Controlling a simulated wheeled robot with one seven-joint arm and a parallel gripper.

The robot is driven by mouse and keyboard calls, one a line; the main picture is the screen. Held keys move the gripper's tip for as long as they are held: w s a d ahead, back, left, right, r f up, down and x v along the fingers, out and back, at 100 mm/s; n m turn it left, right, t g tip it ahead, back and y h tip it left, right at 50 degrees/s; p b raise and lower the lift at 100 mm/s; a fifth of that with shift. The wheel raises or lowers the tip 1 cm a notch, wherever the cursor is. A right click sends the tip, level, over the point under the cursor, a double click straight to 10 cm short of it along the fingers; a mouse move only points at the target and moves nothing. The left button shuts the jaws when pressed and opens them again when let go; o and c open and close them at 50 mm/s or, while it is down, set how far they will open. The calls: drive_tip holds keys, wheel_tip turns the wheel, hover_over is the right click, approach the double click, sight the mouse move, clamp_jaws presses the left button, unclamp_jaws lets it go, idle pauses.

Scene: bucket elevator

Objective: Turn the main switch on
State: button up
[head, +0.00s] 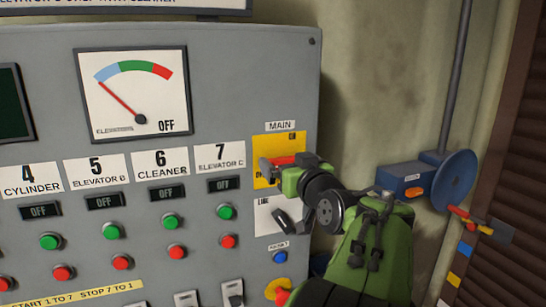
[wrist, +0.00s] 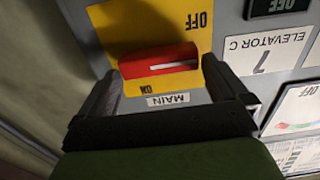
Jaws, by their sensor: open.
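The main switch is a red handle (head: 284,160) on a yellow plate (head: 265,146) under the MAIN label (head: 280,126), on the right side of the grey panel. In the wrist view the red handle (wrist: 158,60) lies crosswise with a white line on it. The yellow plate (wrist: 120,22) there reads OFF at the top right and ON at the bottom, seen upside down. My gripper (wrist: 160,78) is open, with one finger near each end of the handle. In the head view my gripper (head: 290,172) covers part of the switch. Finger contact cannot be told.
A gauge (head: 133,92) reads OFF at upper left. Rows of green and red buttons (head: 112,231) lie left of the switch. A blue button (head: 280,257) sits below it. A blue box with a round disc (head: 452,182) is on the wall at the right.

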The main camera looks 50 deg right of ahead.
drive_tip(key=shift+w+d, duration=0.3)
drive_tip(key=shift+w, duration=0.2)
drive_tip(key=c, duration=0.8)
